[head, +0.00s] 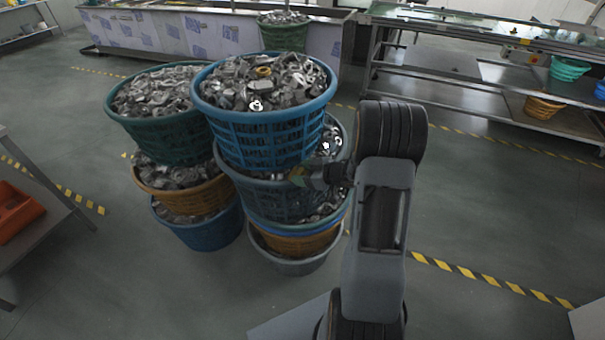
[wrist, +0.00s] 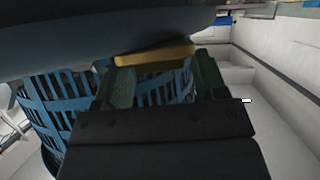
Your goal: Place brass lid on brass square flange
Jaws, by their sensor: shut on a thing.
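My gripper (head: 305,176) is beside the lower right side of the top blue basket, below its rim. In the wrist view my gripper (wrist: 158,75) is shut on a flat, brass-coloured piece, which looks like the brass lid (wrist: 153,55). The lid (head: 298,174) is a small, dark yellowish patch in the head view, partly hidden by the gripper. A small brass piece with a dark centre (head: 263,71) lies on the metal parts in the top blue basket. It may be the brass square flange, but its shape is too small to be sure. The flange is not seen in the wrist view.
The blue basket (head: 262,152), full of grey metal parts, stands on other stacked baskets. A filled green basket (head: 165,132) is on the stack to its left. A blue-grey curved surface (wrist: 90,45) looms close above the lid. Open floor (head: 490,210) lies to the right.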

